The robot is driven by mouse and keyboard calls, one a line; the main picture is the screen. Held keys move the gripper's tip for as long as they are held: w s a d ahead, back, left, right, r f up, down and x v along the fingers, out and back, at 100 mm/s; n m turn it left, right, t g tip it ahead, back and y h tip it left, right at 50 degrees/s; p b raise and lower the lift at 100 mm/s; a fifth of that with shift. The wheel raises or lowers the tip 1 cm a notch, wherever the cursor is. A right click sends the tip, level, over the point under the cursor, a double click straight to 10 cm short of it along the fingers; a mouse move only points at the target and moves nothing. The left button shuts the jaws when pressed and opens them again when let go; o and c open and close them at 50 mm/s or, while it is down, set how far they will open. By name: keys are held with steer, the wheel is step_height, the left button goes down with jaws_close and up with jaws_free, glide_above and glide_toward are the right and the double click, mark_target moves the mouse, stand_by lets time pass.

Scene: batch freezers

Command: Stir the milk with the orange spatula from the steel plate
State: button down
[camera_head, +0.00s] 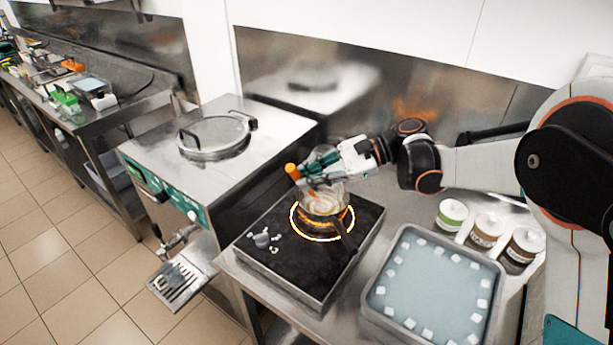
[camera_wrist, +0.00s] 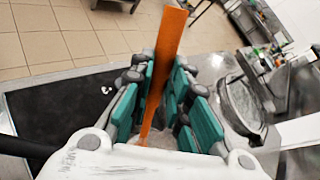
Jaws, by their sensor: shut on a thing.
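The orange spatula (camera_head: 292,172) is held by my gripper (camera_head: 322,165), above the small pot (camera_head: 325,205). In the wrist view the spatula (camera_wrist: 170,38) rises between the teal finger pads of my gripper (camera_wrist: 168,95), which is shut on it. The spatula's lower end is hard to make out at the pot. The pot has a dark handle and stands on a glowing ring on the black hob (camera_head: 285,265). Its pale contents, likely the milk, show only partly beneath the gripper.
A tray (camera_head: 372,308) with a pale blue surface and several white cubes lies right of the hob. Several lidded jars (camera_head: 486,231) stand behind it. A steel machine with a round lid (camera_head: 215,135) stands at left.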

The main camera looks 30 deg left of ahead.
steer(key=shift+w+d+f+b, duration=0.1)
steer(key=shift+w+f+b, duration=0.35)
steer(key=shift+f, duration=0.3)
steer(key=shift+w+f+b, duration=0.45)
steer(key=shift+f, duration=0.3)
steer(key=shift+w+d+f+b, duration=0.1)
steer(key=shift+w+f+b, duration=0.35)
steer(key=shift+f, duration=0.3)
steer(key=shift+s+a, duration=0.1)
steer(key=shift+s, duration=0.1)
